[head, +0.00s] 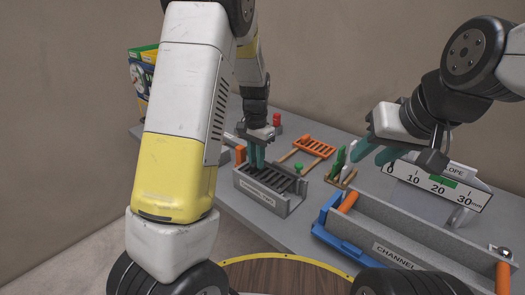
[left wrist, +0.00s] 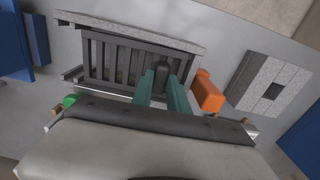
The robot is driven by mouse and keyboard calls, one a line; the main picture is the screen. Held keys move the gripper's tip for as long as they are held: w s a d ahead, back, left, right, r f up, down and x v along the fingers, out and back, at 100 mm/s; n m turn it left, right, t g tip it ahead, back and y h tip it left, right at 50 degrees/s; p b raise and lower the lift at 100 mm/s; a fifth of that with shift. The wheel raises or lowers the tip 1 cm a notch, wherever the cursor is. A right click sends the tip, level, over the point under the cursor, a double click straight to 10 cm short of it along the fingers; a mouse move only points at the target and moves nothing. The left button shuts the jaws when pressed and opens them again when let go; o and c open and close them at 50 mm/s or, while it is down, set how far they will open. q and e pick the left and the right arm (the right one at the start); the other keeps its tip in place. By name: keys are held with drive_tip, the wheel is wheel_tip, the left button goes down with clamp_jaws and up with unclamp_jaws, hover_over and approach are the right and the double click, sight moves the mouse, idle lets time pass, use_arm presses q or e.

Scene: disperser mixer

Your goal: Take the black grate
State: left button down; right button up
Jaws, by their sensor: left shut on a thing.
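The black grate (head: 272,178) is a dark slatted piece lying in a grey open box (head: 270,200) on the table. In the left wrist view the grate (left wrist: 107,58) shows its slats and a dark upright knob (left wrist: 162,74). My left gripper (head: 257,163) reaches down at the grate's back-left part. In the left wrist view my left gripper (left wrist: 161,88) has its teal fingers on both sides of the knob, shut on it. The grate looks still seated in the box. My right gripper (head: 373,156) is open and empty above the table, to the right of the box.
An orange block (head: 240,155) stands close beside my left fingers. A long grey channel (head: 410,240) with orange ends, a blue piece (head: 328,222) and a scale plate (head: 440,185) stand at the right.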

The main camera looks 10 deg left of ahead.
idle(0.9)
use_arm(q)
drive_tip(key=c, duration=2)
unclamp_jaws()
clamp_jaws()
drive_tip(key=shift+s+a, duration=0.1)
drive_tip(key=shift+s, duration=0.1)
drive_tip(key=shift+r, duration=0.15)
wheel_tip(320, 180, up, 10)
